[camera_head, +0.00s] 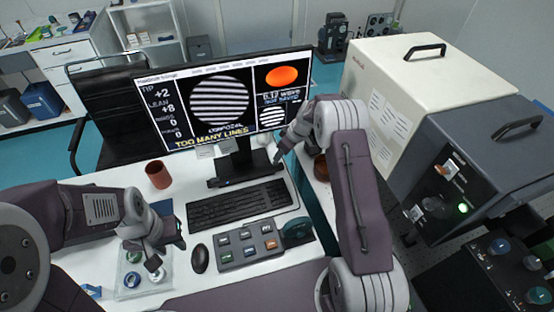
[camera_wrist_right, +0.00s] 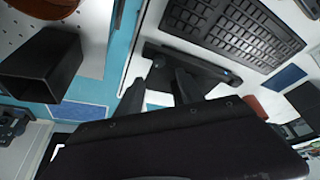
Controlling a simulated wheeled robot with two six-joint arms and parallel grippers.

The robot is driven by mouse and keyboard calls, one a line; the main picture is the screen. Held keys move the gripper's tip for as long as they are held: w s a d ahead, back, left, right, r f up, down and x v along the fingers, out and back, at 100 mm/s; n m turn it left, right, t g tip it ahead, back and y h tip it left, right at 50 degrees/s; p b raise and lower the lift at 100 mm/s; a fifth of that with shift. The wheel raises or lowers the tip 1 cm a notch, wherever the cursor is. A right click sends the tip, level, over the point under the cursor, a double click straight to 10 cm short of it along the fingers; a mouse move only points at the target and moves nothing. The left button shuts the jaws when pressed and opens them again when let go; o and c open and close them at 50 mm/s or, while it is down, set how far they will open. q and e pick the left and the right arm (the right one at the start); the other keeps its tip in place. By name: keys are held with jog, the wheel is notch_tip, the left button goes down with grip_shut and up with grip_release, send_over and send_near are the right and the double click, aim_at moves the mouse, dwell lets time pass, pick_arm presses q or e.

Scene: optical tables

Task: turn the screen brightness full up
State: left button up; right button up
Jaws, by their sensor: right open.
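The screen (camera_head: 220,105) is lit and stands at the back of the white desk, showing TIP +2, LEAN +8, striped discs and "TOO MANY LINES". A dark bar (camera_head: 238,181) lies at its foot; the right wrist view shows a dark bar with a small blue spot (camera_wrist_right: 228,74). I cannot make out a marked brightness control. My right gripper (camera_head: 279,156) is open beside the screen's lower right corner; its dark fingers (camera_wrist_right: 158,92) show in the wrist view, with nothing seen between them. My left gripper (camera_head: 160,257) is over the desk's left part, its jaw gap unclear.
A keyboard (camera_head: 240,204), a mouse (camera_head: 200,258) and a button panel (camera_head: 247,246) lie on the desk. A red cup (camera_head: 158,174) stands left of the keyboard. A clear tray (camera_head: 128,284) is below my left gripper. A large cream and grey cabinet (camera_head: 425,90) stands at right.

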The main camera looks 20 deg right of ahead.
aim_at(275, 164)
jog(key=p+x, duration=0.1)
jog(key=x, duration=0.7)
jog(key=shift+w+f, duration=0.1)
jog(key=shift+f, duration=0.1)
grip_shut()
